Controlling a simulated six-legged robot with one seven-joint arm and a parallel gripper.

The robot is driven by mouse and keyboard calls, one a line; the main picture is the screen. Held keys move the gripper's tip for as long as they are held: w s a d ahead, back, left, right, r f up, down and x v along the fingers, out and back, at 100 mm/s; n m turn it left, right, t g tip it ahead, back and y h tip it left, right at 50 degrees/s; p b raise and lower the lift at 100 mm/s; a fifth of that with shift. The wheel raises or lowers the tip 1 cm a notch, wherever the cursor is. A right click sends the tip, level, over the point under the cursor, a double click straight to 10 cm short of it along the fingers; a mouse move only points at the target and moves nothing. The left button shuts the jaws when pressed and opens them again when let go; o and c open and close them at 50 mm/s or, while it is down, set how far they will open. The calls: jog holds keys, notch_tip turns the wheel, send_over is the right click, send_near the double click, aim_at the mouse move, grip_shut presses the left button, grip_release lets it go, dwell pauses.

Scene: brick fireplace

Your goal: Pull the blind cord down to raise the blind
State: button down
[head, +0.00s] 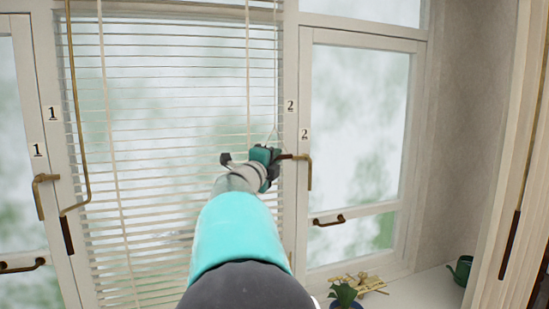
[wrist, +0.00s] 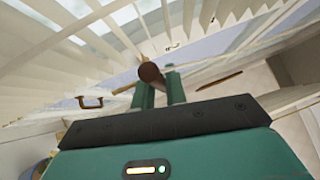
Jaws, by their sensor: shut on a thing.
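The white slatted blind (head: 185,110) hangs lowered over the middle window, its slats spread down past my arm. My gripper (head: 268,155) is at the blind's right edge, in front of the window frame. In the wrist view its green fingers (wrist: 159,88) are shut on a brown, round-ended cord pull (wrist: 150,72). A brown end of the pull sticks out to the right of the fingers in the head view (head: 287,157). A thin pale cord (head: 271,132) shows just above the gripper. The fingers partly hide the pull.
A brass window handle (head: 309,172) is close to the right of my gripper. Another handle (head: 40,195) and a long brass rod (head: 75,100) are at the left. Below right, a plant (head: 344,294), wooden pieces (head: 358,283) and a green watering can (head: 461,270) stand on the sill.

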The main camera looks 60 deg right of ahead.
notch_tip(320, 180, down, 38)
jog(key=c, duration=1.4)
grip_release()
jog(key=shift+c, duration=0.2)
jog(key=a+f, duration=0.1)
jog(key=a, duration=1.2)
jog(key=shift+a+f, duration=0.4)
jog(key=shift+w, duration=0.15)
